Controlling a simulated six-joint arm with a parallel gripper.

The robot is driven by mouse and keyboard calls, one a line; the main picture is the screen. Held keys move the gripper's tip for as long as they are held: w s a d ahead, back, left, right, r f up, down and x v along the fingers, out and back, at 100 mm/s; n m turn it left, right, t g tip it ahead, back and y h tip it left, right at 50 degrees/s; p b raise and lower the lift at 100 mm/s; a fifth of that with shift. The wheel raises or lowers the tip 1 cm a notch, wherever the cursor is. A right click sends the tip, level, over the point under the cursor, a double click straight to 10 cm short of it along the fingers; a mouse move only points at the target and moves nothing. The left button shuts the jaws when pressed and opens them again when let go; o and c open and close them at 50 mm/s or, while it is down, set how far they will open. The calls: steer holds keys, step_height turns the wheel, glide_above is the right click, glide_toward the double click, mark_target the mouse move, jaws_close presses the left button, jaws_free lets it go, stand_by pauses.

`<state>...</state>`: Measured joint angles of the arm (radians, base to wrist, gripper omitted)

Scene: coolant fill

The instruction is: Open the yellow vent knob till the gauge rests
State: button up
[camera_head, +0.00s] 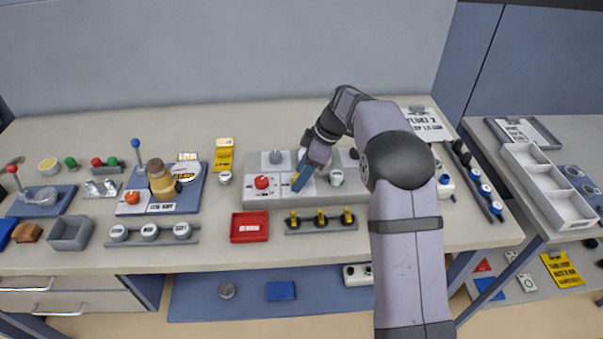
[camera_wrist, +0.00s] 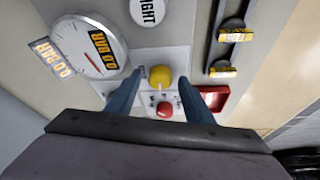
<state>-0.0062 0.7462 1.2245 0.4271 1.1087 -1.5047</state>
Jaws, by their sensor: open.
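The yellow vent knob (camera_wrist: 160,77) is on a pale panel in the wrist view. My gripper (camera_wrist: 161,82) is open, with one blue finger on each side of the knob. I cannot tell whether the fingers touch it. The gauge (camera_wrist: 88,46), a round white dial with a thin red needle and a yellow and black "0.0 BAR" label, is left of the knob. The needle's exact reading is too small to tell. In the head view my gripper (camera_head: 301,178) points down at the grey control panel (camera_head: 251,196) and hides the yellow knob.
A red knob (camera_wrist: 164,108) is close by the yellow one; it also shows in the head view (camera_head: 262,182). A white lettered cap (camera_wrist: 150,10) is on the other side. A red tray (camera_head: 249,227) and a rack of yellow-topped pieces (camera_head: 320,222) lie in front of the panel.

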steer(key=b+v, duration=0.1)
steer(key=v, duration=0.6)
steer(key=shift+d+r, duration=0.1)
stand_by(0.5)
steer(key=s+d+f+m+h, duration=0.1)
steer(key=s+m, duration=0.4)
steer(key=s, duration=0.5)
steer(key=s+d+f+m+h, duration=0.1)
steer(key=s+d+f+m, duration=0.2)
steer(key=s, duration=0.8)
steer(key=s+d+f+m+g+h+p, duration=0.1)
steer(key=s+d+f+m+h, duration=0.1)
steer(key=s+f+m, duration=0.4)
steer(key=s+d+m, duration=0.1)
steer(key=s, duration=0.3)
steer(key=shift+s, duration=0.35)
